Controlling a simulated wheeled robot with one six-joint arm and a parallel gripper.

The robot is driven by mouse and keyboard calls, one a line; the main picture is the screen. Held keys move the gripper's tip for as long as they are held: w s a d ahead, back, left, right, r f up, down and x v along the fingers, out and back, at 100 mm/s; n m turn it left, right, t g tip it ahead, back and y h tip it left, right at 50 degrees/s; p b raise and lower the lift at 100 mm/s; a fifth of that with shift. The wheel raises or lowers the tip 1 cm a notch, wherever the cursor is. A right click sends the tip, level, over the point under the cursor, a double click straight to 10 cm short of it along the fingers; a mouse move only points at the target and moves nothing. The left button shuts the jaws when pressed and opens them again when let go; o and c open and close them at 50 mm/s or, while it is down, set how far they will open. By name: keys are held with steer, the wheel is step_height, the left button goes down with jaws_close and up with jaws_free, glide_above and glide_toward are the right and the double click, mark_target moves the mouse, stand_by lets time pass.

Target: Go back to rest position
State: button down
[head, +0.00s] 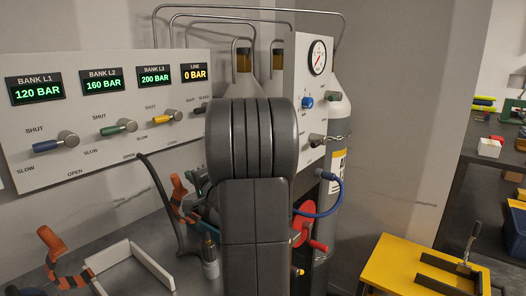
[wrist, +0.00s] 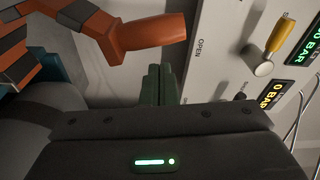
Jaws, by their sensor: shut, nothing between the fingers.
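My gripper (wrist: 160,84) shows in the wrist view as two dark green fingers close together, shut and with nothing between them. Its dark body with a green light fills the bottom of that view. An orange handle (wrist: 150,32) is just left of and above the fingertips, apart from them as far as I can tell. In the head view my dark arm stands upright in the middle and hides most of the gripper. The same kind of orange handle (head: 179,186) shows left of my arm.
The control panel (head: 105,150) has several levers and displays reading 120, 160, 200 and 0 BAR. Right of my arm are a gauge (head: 317,57), a grey cylinder (head: 338,120), a blue hose (head: 332,202) and a red wheel (head: 304,222). A yellow-topped stand (head: 395,262) is at lower right.

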steer(key=s+d+m+p, duration=0.3)
steer(key=s+d+p, duration=0.1)
steer(key=d+p, duration=0.3)
steer(key=shift+d, duration=1.25)
steer(key=shift+s, duration=0.1)
